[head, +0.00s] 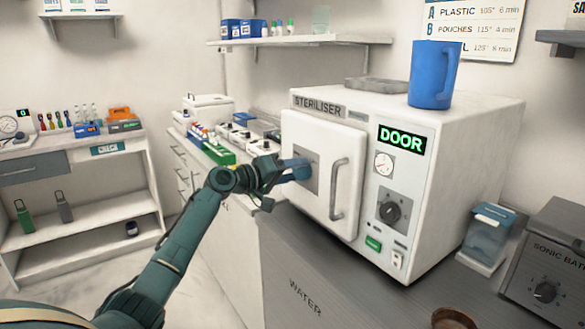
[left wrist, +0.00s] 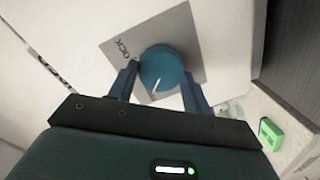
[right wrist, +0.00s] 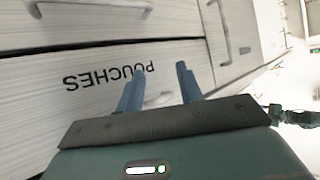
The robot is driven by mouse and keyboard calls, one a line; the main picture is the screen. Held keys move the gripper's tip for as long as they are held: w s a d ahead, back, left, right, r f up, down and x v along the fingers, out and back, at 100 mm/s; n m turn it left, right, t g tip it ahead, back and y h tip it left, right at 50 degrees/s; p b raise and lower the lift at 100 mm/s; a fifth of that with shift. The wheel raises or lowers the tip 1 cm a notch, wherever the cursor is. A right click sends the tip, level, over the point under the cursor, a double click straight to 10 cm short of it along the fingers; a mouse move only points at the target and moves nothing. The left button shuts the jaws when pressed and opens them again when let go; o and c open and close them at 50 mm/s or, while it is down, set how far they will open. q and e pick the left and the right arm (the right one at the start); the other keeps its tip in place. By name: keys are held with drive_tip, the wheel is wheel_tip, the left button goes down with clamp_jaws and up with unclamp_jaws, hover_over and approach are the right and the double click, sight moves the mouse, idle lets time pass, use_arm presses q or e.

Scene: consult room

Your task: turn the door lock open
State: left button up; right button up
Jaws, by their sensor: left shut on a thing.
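The steriliser's white door (head: 322,172) is shut and has a grey plate on its left part. A round blue lock knob (left wrist: 162,68) with a white pointer line sits on that plate, seen in the left wrist view. My left gripper (head: 292,170) is at the door, and in the left wrist view its two fingers (left wrist: 160,84) are on either side of the knob, shut on it. In the head view the gripper hides most of the knob. My right gripper (right wrist: 157,86) is open and empty in front of drawers, one marked POUCHES.
A vertical door handle (head: 338,189) is right of the knob. The green display (head: 401,140) reads DOOR. A blue jug (head: 434,76) stands on top of the steriliser. A cluttered counter lies to the left, and a sonic bath (head: 545,275) stands at right.

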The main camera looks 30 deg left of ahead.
use_arm(q)
drive_tip(key=shift+n, duration=0.4)
drive_tip(key=o, duration=1)
drive_tip(key=b+v, duration=0.2)
drive_tip(key=v, duration=1.1)
use_arm(e)
drive_tip(key=shift+w+a+f+m, duration=0.15)
drive_tip(key=shift+f+m, duration=0.15)
drive_tip(key=shift+f, duration=0.2)
drive_tip(key=shift+f, duration=0.15)
